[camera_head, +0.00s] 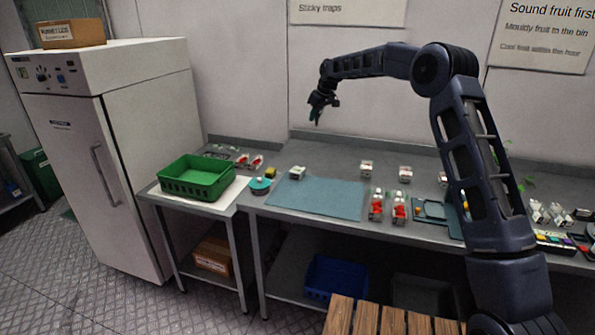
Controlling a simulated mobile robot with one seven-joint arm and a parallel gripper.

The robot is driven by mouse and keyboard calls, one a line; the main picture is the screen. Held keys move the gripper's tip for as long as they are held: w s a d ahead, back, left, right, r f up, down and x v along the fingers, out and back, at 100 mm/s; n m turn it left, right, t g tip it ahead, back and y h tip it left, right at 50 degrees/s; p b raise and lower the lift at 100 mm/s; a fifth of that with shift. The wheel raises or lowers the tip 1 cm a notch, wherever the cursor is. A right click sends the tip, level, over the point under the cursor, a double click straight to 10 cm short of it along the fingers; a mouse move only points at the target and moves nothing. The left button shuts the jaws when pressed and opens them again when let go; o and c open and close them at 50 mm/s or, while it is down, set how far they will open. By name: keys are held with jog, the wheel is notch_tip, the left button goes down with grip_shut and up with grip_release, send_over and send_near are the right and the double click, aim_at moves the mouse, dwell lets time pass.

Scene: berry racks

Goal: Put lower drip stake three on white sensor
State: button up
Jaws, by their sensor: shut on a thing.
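My gripper (322,105) is raised in front of the back wall, well above the bench. It is shut on a small dark thing, too small here to name with certainty. Small white box-like units stand along the bench: one (298,172) by the left end of the blue-green mat, one (366,168) behind the mat, one (405,173) farther right. I cannot tell which of these is the white sensor. I cannot make out a numbered drip stake on the bench. My gripper touches none of the units.
A green crate (197,178) stands on the left side table. The blue-green mat (318,197) is bare. Two red-and-white items (388,208) stand right of it. My arm hides part of the bench at right. A tall white cabinet (120,160) stands at left.

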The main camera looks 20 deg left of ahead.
jog(key=s+a+n, duration=0.1)
jog(key=s+a, duration=0.4)
jog(key=a, duration=0.2)
send_over(296, 168)
notch_tip(296, 168, down, 20)
jog(key=shift+s+d+r, duration=0.15)
jog(key=shift+r, duration=0.05)
jog(key=shift+f, duration=0.1)
jog(key=o, duration=1)
jog(key=shift+c, duration=0.2)
jog(key=v, duration=1.2)
jog(key=shift+d, duration=0.2)
